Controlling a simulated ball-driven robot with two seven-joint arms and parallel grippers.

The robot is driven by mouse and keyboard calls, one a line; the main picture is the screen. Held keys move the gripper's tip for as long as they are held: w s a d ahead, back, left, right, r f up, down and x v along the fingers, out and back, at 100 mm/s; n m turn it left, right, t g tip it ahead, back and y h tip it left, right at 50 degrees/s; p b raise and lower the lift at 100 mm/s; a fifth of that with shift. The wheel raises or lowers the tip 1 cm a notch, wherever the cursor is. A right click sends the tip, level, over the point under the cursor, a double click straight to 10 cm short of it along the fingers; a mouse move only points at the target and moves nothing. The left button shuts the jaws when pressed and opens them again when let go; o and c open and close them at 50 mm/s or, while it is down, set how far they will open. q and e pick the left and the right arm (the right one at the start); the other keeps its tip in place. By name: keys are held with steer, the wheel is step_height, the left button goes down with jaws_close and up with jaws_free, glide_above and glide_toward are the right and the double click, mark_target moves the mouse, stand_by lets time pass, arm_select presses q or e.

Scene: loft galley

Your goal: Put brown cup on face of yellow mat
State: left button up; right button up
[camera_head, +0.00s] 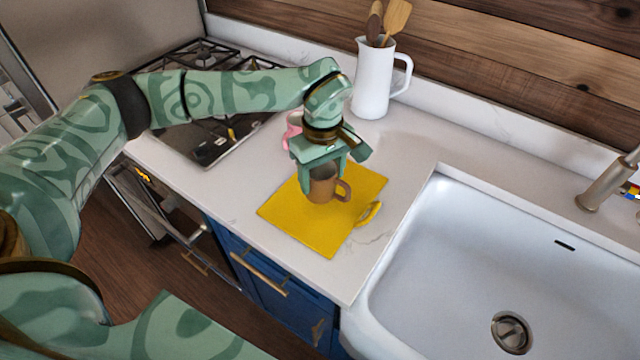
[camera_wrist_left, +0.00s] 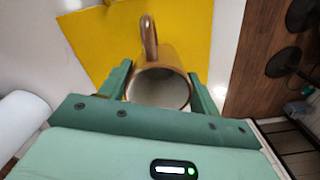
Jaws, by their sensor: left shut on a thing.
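The brown cup (camera_head: 322,185) is upright with its handle toward the right in the head view. My left gripper (camera_head: 325,178) is shut on the cup's body from above. The yellow mat (camera_head: 297,225) lies flat on the counter under the cup. In the left wrist view the cup (camera_wrist_left: 160,88) sits between the two fingers (camera_wrist_left: 160,90), with the yellow mat (camera_wrist_left: 95,42) beyond it. I cannot tell whether the cup's base touches the mat. My right gripper is not in view.
A yellow banana-like object (camera_head: 368,214) lies at the mat's right edge. A pink cup (camera_head: 292,128) stands behind, partly hidden by my left arm. A white pitcher (camera_head: 372,85) holds wooden utensils. The stove (camera_head: 205,140) is left, the white sink (camera_head: 470,250) right.

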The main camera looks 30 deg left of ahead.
mark_target(319, 186)
arm_select(q)
steer(key=shift+w+a+f, duration=0.1)
steer(key=shift+a+f, duration=0.1)
steer(key=shift+f, duration=0.1)
steer(key=f, duration=0.4)
steer(key=shift+w+a+b, duration=0.2)
steer(key=shift+a+b, duration=0.1)
steer(key=shift+r, duration=0.1)
steer(key=o, duration=1.1)
steer(key=shift+r, duration=0.15)
step_height(319, 186, up, 12)
steer(key=p, duration=0.1)
steer(key=shift+p, duration=0.3)
